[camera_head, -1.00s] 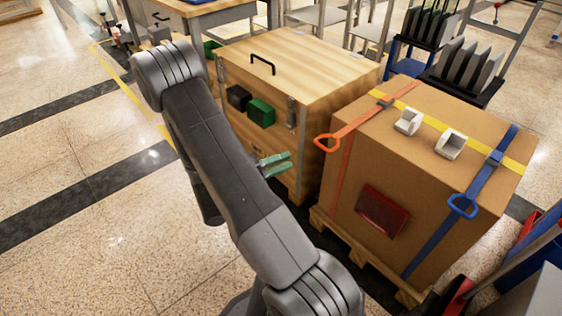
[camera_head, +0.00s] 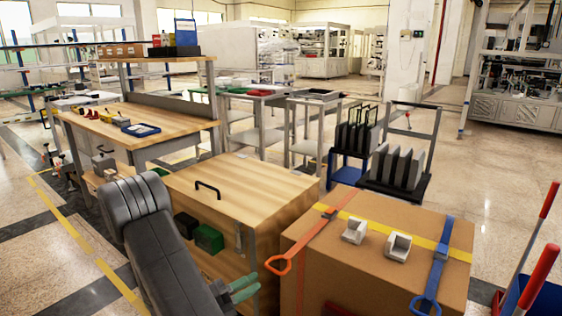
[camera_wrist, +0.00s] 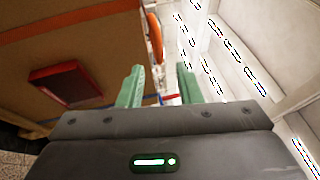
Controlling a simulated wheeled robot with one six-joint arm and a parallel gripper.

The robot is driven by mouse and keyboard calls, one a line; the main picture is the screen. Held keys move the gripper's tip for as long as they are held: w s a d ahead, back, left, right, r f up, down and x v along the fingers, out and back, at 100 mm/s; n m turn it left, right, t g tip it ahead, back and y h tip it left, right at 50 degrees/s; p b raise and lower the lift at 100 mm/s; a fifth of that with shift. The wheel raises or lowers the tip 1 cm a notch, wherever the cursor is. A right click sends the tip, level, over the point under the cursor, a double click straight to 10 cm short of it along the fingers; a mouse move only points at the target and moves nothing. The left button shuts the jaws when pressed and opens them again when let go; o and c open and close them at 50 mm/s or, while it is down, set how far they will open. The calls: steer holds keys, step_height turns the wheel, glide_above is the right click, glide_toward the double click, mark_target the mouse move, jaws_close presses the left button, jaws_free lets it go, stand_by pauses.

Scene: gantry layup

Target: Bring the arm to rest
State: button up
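My arm (camera_head: 165,255) is folded at the lower left of the head view, beside the wooden crate. My gripper (camera_head: 250,288) shows there as green fingertips in front of the crate's front corner. In the wrist view my gripper (camera_wrist: 163,85) has its two green fingers apart, with nothing held between them. The cardboard box (camera_wrist: 85,55) with a dark red panel (camera_wrist: 65,83) fills the left of that view. I cannot tell the exact gap between gripper and box.
The wooden crate (camera_head: 245,185) and the strapped cardboard box (camera_head: 365,280) stand close ahead. A workbench (camera_head: 130,130) is behind to the left. A rack of dark panels (camera_head: 395,165) stands behind the box. Red-handled tools (camera_head: 540,275) are at right. Open floor (camera_head: 500,180) lies beyond.

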steer(key=b+x, duration=0.1)
steer(key=x, duration=0.8)
steer(key=shift+b, duration=0.4)
steer(key=shift+d+f, duration=0.1)
steer(key=shift+d, duration=0.05)
